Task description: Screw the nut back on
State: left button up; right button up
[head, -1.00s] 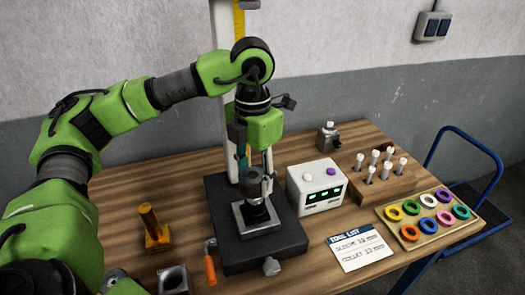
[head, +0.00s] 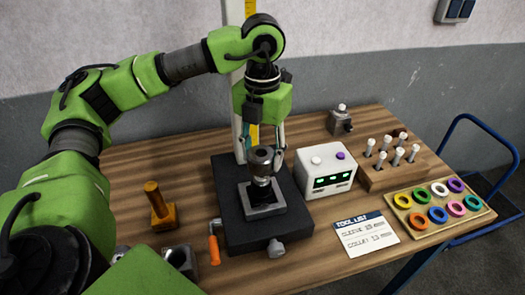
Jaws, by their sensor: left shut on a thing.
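My left gripper (head: 263,152) points straight down over the black fixture base (head: 232,225). Its fingers are shut on the nut (head: 262,160), a grey ring-like cylinder with a dark hole in its top. The nut sits upright at the top of the tool holder (head: 262,185), which stands in a grey square block on the base. The contact between nut and holder is too small to tell how far the thread is engaged. My right gripper is not in view.
An orange-handled lever (head: 214,248) and a knob (head: 275,248) are at the base's front. A white box with green displays (head: 325,181) stands close right. A brass post (head: 156,203), a rack of white-topped pins (head: 390,178) and a tray of coloured rings (head: 403,201) flank it.

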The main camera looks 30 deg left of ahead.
pick_arm(q)
jog(key=shift+f+b, duration=0.8)
jog(key=shift+f, duration=0.6)
jog(key=shift+f+b, duration=1.1)
jog(key=shift+f, duration=0.25)
jog(key=shift+b, duration=0.3)
jog(key=shift+f+b, duration=0.45)
jog(key=shift+f, duration=0.1)
jog(key=o, duration=1.3)
jog(key=shift+c, duration=0.2)
jog(key=shift+r, duration=0.15)
